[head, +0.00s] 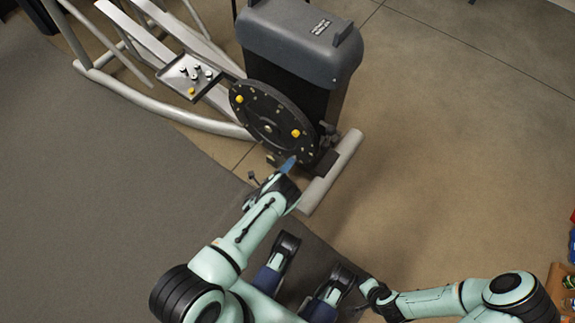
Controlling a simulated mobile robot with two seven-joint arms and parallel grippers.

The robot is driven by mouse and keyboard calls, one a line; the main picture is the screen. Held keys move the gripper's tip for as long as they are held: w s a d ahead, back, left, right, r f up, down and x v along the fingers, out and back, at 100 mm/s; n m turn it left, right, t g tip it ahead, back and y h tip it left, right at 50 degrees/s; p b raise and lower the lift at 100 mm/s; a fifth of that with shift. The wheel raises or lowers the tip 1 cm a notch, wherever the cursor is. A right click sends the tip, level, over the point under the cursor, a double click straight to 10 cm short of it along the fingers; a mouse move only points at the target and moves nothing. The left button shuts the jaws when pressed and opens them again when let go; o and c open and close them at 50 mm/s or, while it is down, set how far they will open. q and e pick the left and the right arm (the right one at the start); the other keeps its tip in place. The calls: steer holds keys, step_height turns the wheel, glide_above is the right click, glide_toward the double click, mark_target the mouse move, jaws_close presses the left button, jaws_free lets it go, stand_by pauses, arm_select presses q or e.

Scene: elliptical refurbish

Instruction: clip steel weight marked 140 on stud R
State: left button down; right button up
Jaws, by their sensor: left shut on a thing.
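A round black flywheel (265,122) stands upright on the side of the exercise machine. One yellow piece (239,98) is at its upper left and another yellow piece (296,133) at its right. Stud letters are too small to read. My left gripper (286,166) is at the flywheel's lower edge, with a blue part showing at its tip. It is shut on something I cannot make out. A tray (170,76) holds several small white, dark and yellow pieces; no marking is readable, so I cannot pick out the 140 weight. My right gripper (371,290) is low, away from the flywheel; its jaws are unclear.
The machine's grey housing (300,40) rises behind the flywheel. Its pale foot bar (332,172) lies just right of my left gripper. Pale frame tubes (150,105) run to the upper left. A crate (562,290) stands at the right edge.

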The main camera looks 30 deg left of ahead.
arm_select(q)
steer(key=shift+w, duration=0.55)
arm_select(e)
steer(key=shift+f, duration=0.25)
stand_by(0.4)
arm_select(q)
steer(key=c, duration=0.8)
jaws_free()
arm_select(e)
steer(key=w+r+t+p, duration=0.1)
steer(key=w+r+p, duration=0.2)
steer(key=w+r, duration=0.15)
arm_select(q)
steer(key=s+a+p, duration=0.1)
steer(key=s+p, duration=0.1)
steer(key=s, duration=1.1)
steer(key=shift+s+p, duration=0.2)
steer(key=shift+p, duration=0.1)
arm_select(e)
steer(key=s+a+r+g+y, duration=0.1)
steer(key=s+a+r, duration=0.2)
steer(key=s, duration=0.2)
steer(key=shift+a+r+n, duration=0.2)
steer(key=shift+r+n, duration=0.1)
steer(key=shift+r, duration=0.05)
